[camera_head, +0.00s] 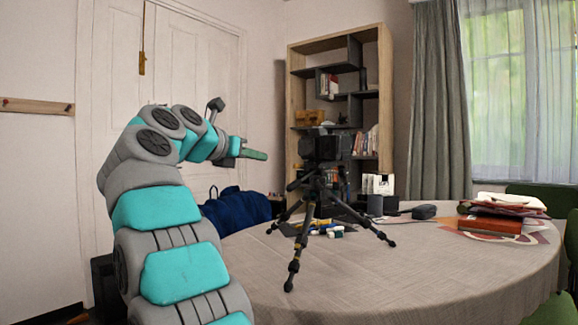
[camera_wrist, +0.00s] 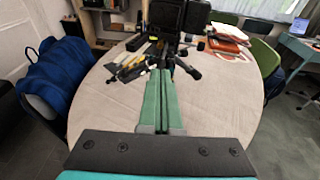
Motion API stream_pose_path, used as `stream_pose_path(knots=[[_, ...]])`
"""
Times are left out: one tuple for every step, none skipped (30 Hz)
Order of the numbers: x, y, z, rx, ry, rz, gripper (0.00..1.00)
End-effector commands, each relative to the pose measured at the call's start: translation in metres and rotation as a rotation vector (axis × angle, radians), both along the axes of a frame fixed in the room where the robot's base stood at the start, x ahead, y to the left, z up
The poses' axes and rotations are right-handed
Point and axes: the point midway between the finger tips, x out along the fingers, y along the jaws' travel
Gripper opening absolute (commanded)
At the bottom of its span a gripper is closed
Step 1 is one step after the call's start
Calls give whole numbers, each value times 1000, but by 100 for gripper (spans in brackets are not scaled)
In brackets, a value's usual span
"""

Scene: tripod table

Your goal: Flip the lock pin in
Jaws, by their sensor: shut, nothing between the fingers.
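A black tripod (camera_head: 297,247) stands with its legs spread on the round table (camera_head: 340,285), with a dark camera (camera_head: 322,149) on top. In the wrist view the camera (camera_wrist: 181,15) is at the top centre, cut off by the edge, and a tripod leg (camera_wrist: 187,68) shows beyond the fingers. The lock pin is too small to tell in either view. My gripper (camera_head: 266,156) is left of the camera, at about its height and apart from it in the picture. In the wrist view my gripper's green fingers (camera_wrist: 161,78) are together with nothing between them.
Small items (camera_head: 327,229) lie under the tripod. A dark device (camera_head: 424,212) and a stack of books and cloth (camera_head: 491,224) are at the right. A blue bag (camera_head: 236,211) is behind the table. The table's front is clear.

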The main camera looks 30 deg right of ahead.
Motion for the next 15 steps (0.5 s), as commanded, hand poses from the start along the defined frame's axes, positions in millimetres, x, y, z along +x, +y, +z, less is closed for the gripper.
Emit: stream_pose_path(knots=[[0,0,0,-1,0,0,0],[0,0,0,-1,0,0,0],[0,0,0,-1,0,0,0],[0,-1,0,-1,0,0,0],[0,-1,0,-1,1,-1,0],[1,-3,0,-1,1,-1,0],[1,-4,0,-1,1,-1,0],[2,-7,-1,-2,2,-2,0],[4,-10,-1,-1,1,-2,0],[6,-14,-2,-2,2,-2,0],[7,-17,-2,-2,2,-2,0],[10,-24,-3,-2,1,-3,0],[12,-29,-4,-3,0,-3,0],[15,-33,-4,-5,1,-3,0],[18,-41,-6,-3,0,-3,0]])
